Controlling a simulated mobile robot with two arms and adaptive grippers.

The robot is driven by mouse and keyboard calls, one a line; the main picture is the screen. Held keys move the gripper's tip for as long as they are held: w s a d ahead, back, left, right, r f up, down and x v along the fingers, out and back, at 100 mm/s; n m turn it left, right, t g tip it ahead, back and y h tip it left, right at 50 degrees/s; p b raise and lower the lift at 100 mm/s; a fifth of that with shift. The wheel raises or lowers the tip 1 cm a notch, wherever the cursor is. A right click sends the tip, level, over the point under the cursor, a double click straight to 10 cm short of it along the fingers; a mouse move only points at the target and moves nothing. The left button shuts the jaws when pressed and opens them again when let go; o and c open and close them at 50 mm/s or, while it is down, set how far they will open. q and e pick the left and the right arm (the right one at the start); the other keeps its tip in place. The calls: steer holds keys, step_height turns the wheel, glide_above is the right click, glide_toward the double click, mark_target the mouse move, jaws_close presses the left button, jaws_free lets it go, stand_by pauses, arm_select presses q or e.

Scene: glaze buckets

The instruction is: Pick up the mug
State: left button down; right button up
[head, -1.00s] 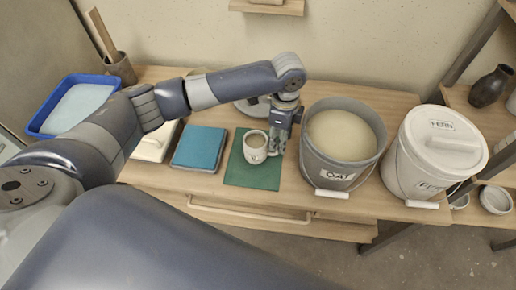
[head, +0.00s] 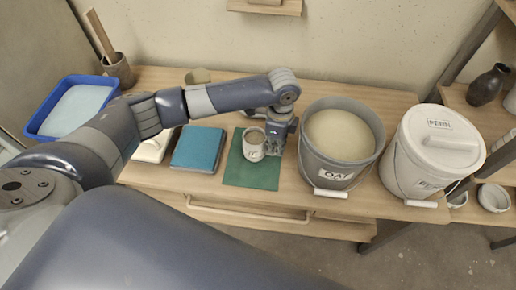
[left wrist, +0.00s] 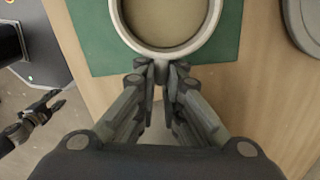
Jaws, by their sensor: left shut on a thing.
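The mug (head: 254,152) is pale, with dark lettering on its side and a beige inside. It is upright over the green mat (head: 243,178); I cannot tell whether it touches it. My left gripper (head: 273,146) is at its right side. In the left wrist view, the mug's rim (left wrist: 118,22) shows at the top, and the left gripper's fingertips (left wrist: 161,68) are close together at its near side. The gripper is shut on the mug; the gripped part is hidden. A dark claw (left wrist: 32,118) at the left wrist view's left edge looks like my right gripper.
The grey OAT bucket (head: 340,168) stands close to the right of the gripper, with the lidded white FERN bucket (head: 412,172) beyond it. A teal book-like block (head: 198,149) lies left of the mat.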

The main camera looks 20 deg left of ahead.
arm_select(q)
steer(key=shift+r, duration=0.2)
steer(key=shift+r, duration=0.1)
steer(key=shift+r, duration=1.45)
steer(key=s+d+r, duration=0.1)
steer(key=s+d, duration=0.1)
steer(key=s, duration=1.3)
steer(key=shift+s+d+r, duration=0.3)
steer(key=shift+s, duration=0.1)
stand_by(0.8)
steer(key=w+a+r+n, duration=0.1)
steer(key=a+r+n, duration=0.2)
steer(key=r+n, duration=0.3)
steer(key=w+a+r+n, duration=0.1)
steer(key=a+r+n, duration=0.2)
steer(key=r+n, duration=0.3)
steer(key=n, duration=0.5)
steer(key=shift+a, duration=0.35)
